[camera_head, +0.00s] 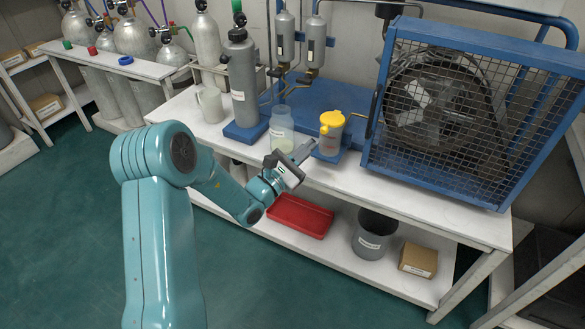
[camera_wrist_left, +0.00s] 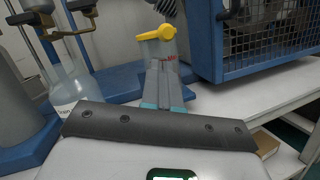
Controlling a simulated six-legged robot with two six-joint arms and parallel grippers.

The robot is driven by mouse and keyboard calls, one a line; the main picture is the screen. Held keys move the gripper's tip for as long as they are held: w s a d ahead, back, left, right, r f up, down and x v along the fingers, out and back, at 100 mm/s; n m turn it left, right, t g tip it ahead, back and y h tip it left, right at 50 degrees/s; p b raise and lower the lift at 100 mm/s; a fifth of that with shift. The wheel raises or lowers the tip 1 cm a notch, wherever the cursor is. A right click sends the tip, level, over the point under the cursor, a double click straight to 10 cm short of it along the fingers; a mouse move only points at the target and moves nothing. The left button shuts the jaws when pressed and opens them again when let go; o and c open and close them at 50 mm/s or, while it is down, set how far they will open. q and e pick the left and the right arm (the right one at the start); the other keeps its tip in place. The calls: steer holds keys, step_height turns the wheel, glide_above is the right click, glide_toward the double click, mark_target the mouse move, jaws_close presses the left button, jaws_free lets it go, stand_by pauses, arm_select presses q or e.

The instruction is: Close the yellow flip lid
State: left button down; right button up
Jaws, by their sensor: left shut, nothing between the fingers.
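The yellow flip lid (camera_head: 332,121) sits on top of a small clear container (camera_head: 331,144) on the bench, just left of the blue fan cage. The lid also shows at the top of the wrist view (camera_wrist_left: 155,33). I cannot tell whether it is fully down. My left gripper (camera_head: 312,145) is shut and empty, its tips just left of and in front of the container. In the left wrist view the closed fingers (camera_wrist_left: 165,62) overlap the container's front, hiding much of it. My right gripper is out of view.
A clear labelled bottle (camera_head: 281,129) stands close to the left of my gripper. A grey cylinder (camera_head: 241,80) on a blue base stands farther left. The blue fan cage (camera_head: 455,110) blocks the right. A red tray (camera_head: 299,216) and grey bucket (camera_head: 374,235) are on the lower shelf.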

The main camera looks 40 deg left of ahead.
arm_select(q)
steer(key=shift+w+d+r, duration=0.2)
steer(key=shift+w+r, duration=0.1)
steer(key=shift+r, duration=0.25)
steer(key=shift+w+d+r, duration=0.2)
steer(key=shift+w+r, duration=0.05)
steer(key=shift+r, duration=0.25)
